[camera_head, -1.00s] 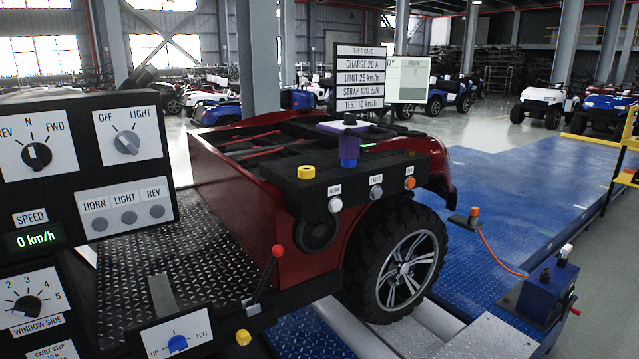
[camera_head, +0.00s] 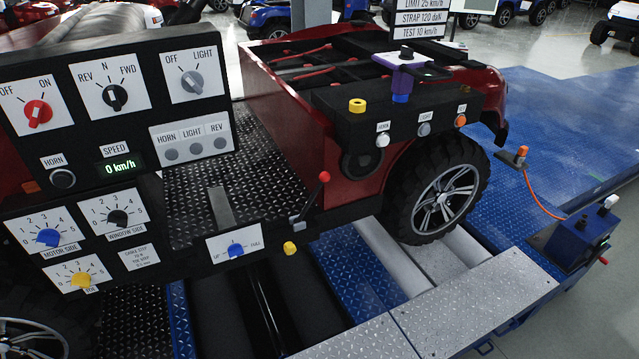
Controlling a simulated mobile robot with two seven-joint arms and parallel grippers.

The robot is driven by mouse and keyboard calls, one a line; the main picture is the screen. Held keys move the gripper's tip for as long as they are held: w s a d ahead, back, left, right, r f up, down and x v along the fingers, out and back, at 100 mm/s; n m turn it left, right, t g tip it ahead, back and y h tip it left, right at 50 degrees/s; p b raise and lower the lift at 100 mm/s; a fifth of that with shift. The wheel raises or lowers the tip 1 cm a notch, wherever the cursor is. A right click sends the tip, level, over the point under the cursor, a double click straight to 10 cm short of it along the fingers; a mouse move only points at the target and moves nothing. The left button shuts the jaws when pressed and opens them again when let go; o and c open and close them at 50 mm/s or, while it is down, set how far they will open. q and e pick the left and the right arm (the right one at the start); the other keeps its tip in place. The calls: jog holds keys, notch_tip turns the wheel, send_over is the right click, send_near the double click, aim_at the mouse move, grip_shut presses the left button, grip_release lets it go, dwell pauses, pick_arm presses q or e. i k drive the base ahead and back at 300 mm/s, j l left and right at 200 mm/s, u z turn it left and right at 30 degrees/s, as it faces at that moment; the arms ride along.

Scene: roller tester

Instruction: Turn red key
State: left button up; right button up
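The red key switch (camera_head: 38,114) sits at the upper left of the black control panel (camera_head: 135,185), on a white plate marked OFF and ON. Its red knob is seen from the front, and I cannot tell for sure which mark it points to. Neither of my grippers shows in the head view.
Beside the key are a black REV-N-FWD knob (camera_head: 115,97) and a grey light knob (camera_head: 192,82). A speed display (camera_head: 121,166) reads 0 km/h. The red vehicle (camera_head: 290,120) stands behind on rollers.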

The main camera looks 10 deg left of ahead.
aim_at(38, 112)
jog(key=u, duration=1.25)
